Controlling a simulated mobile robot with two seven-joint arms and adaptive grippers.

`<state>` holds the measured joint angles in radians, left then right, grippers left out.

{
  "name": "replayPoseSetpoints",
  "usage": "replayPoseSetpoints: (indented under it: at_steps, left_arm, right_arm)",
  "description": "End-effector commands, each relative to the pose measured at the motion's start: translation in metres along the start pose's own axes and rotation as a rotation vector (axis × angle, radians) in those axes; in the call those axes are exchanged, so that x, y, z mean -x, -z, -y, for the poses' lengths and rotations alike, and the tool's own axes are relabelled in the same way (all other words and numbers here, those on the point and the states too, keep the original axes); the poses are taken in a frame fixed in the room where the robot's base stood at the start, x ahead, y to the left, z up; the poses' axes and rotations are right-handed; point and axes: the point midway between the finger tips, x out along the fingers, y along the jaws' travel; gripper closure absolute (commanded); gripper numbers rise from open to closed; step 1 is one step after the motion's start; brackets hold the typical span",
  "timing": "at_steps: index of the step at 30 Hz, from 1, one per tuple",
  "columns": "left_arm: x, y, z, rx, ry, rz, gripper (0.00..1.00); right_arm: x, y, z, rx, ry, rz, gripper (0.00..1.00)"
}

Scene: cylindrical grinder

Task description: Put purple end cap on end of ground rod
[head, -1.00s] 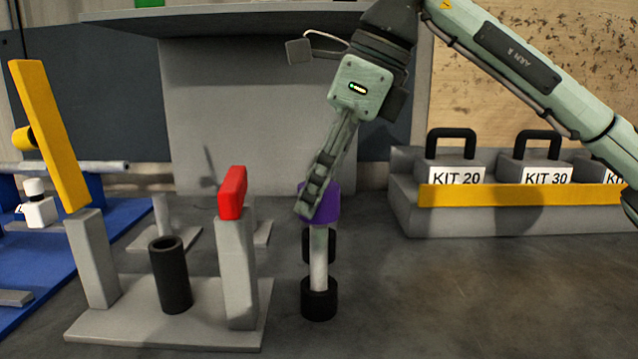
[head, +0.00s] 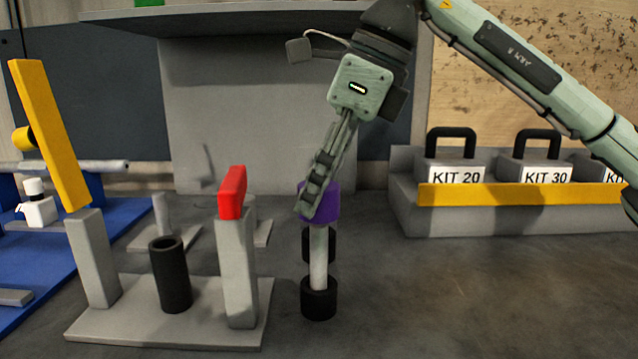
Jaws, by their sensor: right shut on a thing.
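The purple end cap (head: 328,203) is at the top end of the upright ground rod (head: 318,265). My right gripper (head: 308,212) reaches down from above and is shut on the purple cap. Its fingers hide the cap's left side. The cap meets the rod's top in the picture; how deep it sits on the rod cannot be told. My left gripper is not in view.
Left of the rod stands a grey fixture (head: 165,332) with two posts, a red block (head: 232,192), a yellow bar (head: 48,135) and a black tube (head: 170,275). The surface right of the rod is clear.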

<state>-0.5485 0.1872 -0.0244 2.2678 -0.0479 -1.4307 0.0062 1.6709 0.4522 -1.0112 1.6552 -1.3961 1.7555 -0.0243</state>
Motion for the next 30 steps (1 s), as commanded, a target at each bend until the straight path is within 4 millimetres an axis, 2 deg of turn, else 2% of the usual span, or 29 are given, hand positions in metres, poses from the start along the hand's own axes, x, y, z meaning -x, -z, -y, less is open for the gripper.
replayPoseSetpoints:
  at_steps: [17, 30]
  left_arm:
    - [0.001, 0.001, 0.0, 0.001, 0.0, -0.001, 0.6]
    - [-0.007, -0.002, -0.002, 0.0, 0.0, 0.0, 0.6]
  right_arm:
    - [-0.001, 0.001, 0.0, 0.0, 0.0, 0.0, 0.77]
    - [-0.011, 0.005, 0.0, -0.001, 0.0, 0.0, 0.77]
